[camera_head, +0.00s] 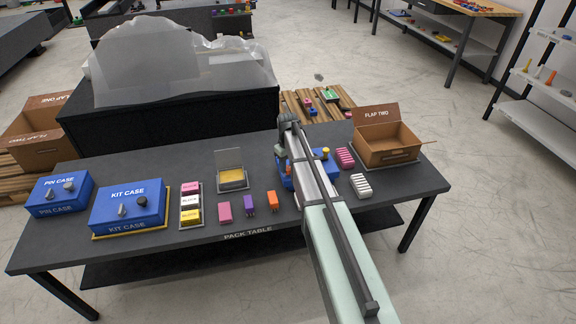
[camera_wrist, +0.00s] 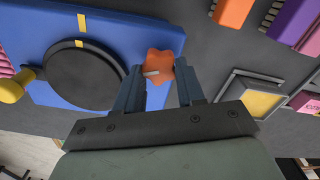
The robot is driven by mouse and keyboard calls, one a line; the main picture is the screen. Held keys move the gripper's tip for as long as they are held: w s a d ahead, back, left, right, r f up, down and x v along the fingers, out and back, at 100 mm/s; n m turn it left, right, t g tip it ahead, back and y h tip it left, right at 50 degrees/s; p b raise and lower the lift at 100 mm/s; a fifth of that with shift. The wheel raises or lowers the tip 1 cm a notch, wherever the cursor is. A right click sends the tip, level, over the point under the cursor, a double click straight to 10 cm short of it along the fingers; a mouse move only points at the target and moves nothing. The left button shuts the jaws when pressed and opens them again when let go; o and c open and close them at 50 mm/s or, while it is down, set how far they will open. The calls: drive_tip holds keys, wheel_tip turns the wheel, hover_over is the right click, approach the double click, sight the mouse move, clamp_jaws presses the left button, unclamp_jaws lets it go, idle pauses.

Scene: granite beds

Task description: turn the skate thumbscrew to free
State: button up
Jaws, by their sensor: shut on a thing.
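The skate (camera_wrist: 40,32) is a blue block with a black round disc (camera_wrist: 82,75) on top, and yellow marks lie on the block and at the disc's rim. The thumbscrew (camera_wrist: 160,66) is an orange lobed knob with a pale bar mark, standing at the skate's edge in the wrist view. My gripper (camera_wrist: 158,84) is shut on the thumbscrew, one dark finger on each side. In the head view the skate (camera_head: 284,177) is mostly hidden behind my arm, and the thumbscrew cannot be made out. A yellow knob (camera_wrist: 14,88) also shows by the skate.
On the pack table (camera_head: 130,240), orange (camera_head: 272,200), purple (camera_head: 249,203) and pink (camera_head: 224,211) blocks stand left of my arm. Pink (camera_head: 345,158) and white (camera_head: 361,185) ribbed pieces and an open cardboard box (camera_head: 388,145) are to the right. A yellow-bottomed lidded box (camera_head: 231,176) stands further left.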

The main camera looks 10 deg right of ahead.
sight(288, 167)
drive_tip(key=shift+n, duration=0.7)
drive_tip(key=o, duration=1)
drive_tip(key=shift+o, duration=0.2)
wheel_tip(288, 167, up, 14)
drive_tip(key=shift+f, duration=0.1)
